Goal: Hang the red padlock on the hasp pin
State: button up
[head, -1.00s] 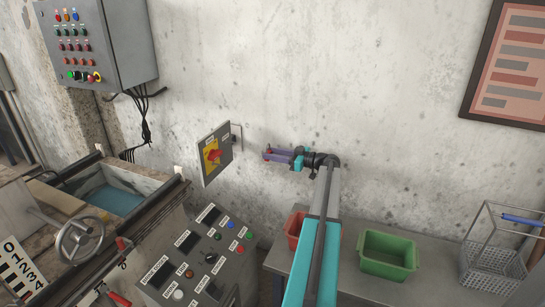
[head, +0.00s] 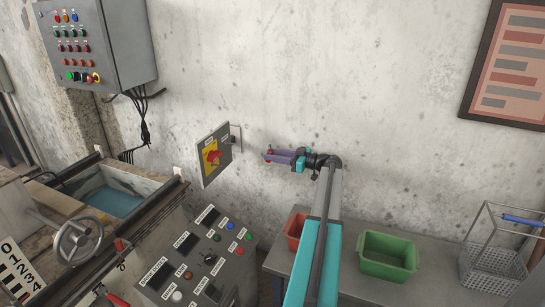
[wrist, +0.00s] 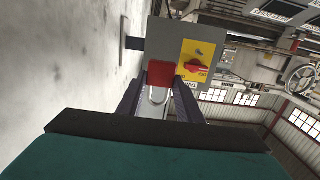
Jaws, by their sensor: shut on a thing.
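The red padlock (wrist: 161,74) is between the fingertips of my gripper (wrist: 158,96), which is shut on it. In the wrist view its red body is at the far end and its silvery shackle (wrist: 153,103) lies between the fingers. In the head view my gripper (head: 270,156) is right of the grey switch box (head: 213,155), and only a bit of red shows at its tip. The box has a yellow plate and red rotary switch (wrist: 196,66). A small bracket with a dark pin (head: 235,140) is on its right side. Padlock and pin look apart.
A control desk (head: 200,265) stands below the box. A red bin (head: 295,226) and a green bin (head: 388,256) are on the bench, with a wire basket (head: 492,265) at right. The wall runs close behind my gripper.

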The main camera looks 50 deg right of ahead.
jog(key=shift+b+v, duration=1)
jog(key=shift+v, duration=0.95)
dwell(0.5)
jog(key=shift+f+b+v, duration=0.15)
jog(key=shift+b+v, duration=0.55)
jog(key=shift+v, duration=0.75)
jog(key=shift+f+b+v, duration=0.15)
jog(key=shift+b+v, duration=0.55)
jog(key=shift+v, duration=0.75)
jog(key=shift+s, duration=0.1)
